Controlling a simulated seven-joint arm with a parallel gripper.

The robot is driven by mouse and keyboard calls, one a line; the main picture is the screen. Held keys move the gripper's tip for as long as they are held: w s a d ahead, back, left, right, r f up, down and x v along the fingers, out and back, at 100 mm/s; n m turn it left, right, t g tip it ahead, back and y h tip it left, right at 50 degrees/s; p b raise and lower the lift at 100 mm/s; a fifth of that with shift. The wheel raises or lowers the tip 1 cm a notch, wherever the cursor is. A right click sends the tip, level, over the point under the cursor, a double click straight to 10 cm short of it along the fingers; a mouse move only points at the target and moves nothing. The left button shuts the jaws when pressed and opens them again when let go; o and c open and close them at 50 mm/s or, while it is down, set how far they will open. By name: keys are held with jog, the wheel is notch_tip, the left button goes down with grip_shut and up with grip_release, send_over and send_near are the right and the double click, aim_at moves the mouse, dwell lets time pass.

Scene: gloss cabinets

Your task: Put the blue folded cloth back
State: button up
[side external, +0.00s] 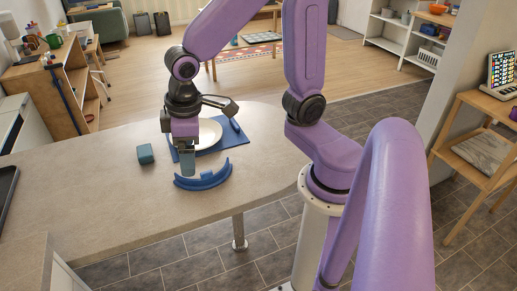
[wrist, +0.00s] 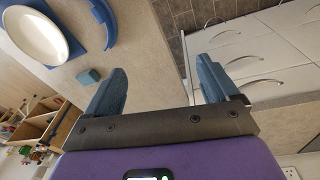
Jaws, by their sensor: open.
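A small teal-blue folded block (side external: 146,153), which looks like the folded cloth, lies on the counter left of my gripper; it also shows in the wrist view (wrist: 88,76). My gripper (side external: 187,166) points down over the counter, with its fingers apart and nothing between them in the wrist view (wrist: 160,86). A blue curved piece (side external: 204,178) lies on the counter close to the fingertips in the side view; I cannot tell the exact gap. A white oval plate (side external: 209,134) rests on a flat blue mat (side external: 236,141) behind my gripper, which partly hides both.
The grey counter (side external: 80,205) is clear to the front left. A dark tray (side external: 7,190) sits at its far left. A wooden shelf (side external: 60,85) with small items stands beyond the counter. White drawers with handles (wrist: 262,62) show at right in the wrist view.

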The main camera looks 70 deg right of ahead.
jog(key=s+d+n, duration=0.2)
jog(key=s+n, duration=0.1)
jog(key=s, duration=0.4)
jog(key=s+d+n+g, duration=0.1)
jog(key=s+d+n, duration=0.1)
jog(key=s, duration=0.5)
jog(key=shift+s+d+r+n+y, duration=0.25)
jog(key=shift+r+n+y, duration=0.05)
jog(key=shift+n, duration=0.2)
